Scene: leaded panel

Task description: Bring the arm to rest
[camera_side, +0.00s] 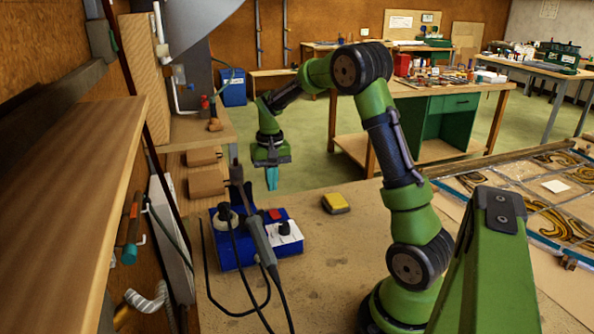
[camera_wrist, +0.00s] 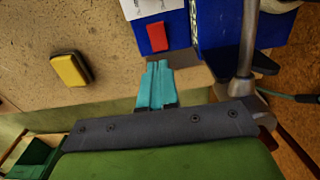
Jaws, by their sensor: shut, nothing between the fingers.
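My gripper (camera_side: 272,180) hangs pointing down at the end of my green arm, past the far edge of the workbench in the side view. Its teal fingers are together and hold nothing. In the wrist view the fingers (camera_wrist: 157,85) show side by side, with the blue soldering station (camera_wrist: 213,25) beyond their tips. In the side view the station (camera_side: 235,255) stands on the bench, nearer the camera than my gripper.
A yellow sponge block (camera_side: 336,203) lies on the bench (camera_side: 330,260); it also shows in the wrist view (camera_wrist: 71,69). The leaded panel (camera_side: 530,195) lies at the right. A black cord (camera_side: 210,285) loops at the bench's left. The bench middle is mostly clear.

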